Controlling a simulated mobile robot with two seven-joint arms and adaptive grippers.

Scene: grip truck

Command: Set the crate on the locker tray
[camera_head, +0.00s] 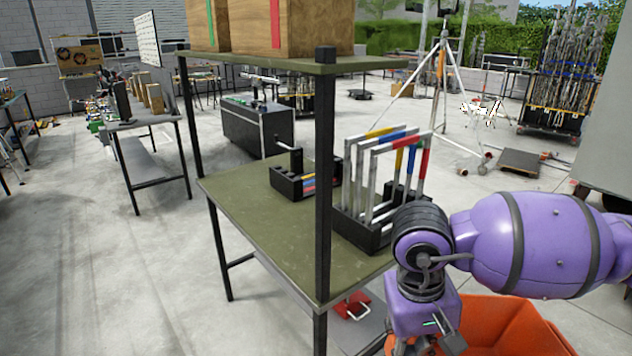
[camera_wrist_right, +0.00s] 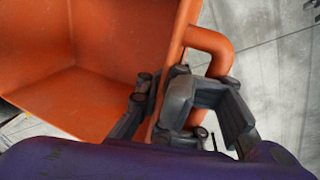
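The orange crate (camera_head: 535,325) is at the bottom right in the head view, partly hidden by my right arm and cut off by the frame. The right wrist view shows its bare inside (camera_wrist_right: 40,40), its side wall and a curved handle (camera_wrist_right: 208,42). My right gripper (camera_wrist_right: 160,95) straddles that wall beside the handle, one finger inside and one outside, and appears shut on it. In the head view its wrist points down and the fingertips are cut off. My left gripper is not in view. I cannot tell which surface is the locker tray.
A green-topped shelf rack (camera_head: 260,220) with a black post stands left of my right arm. It carries a frame rack (camera_head: 365,235) and a small black box (camera_head: 290,185). Wooden boxes (camera_head: 300,25) sit on its upper shelf. A red item (camera_head: 352,305) lies below. Open floor (camera_head: 110,270) is left.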

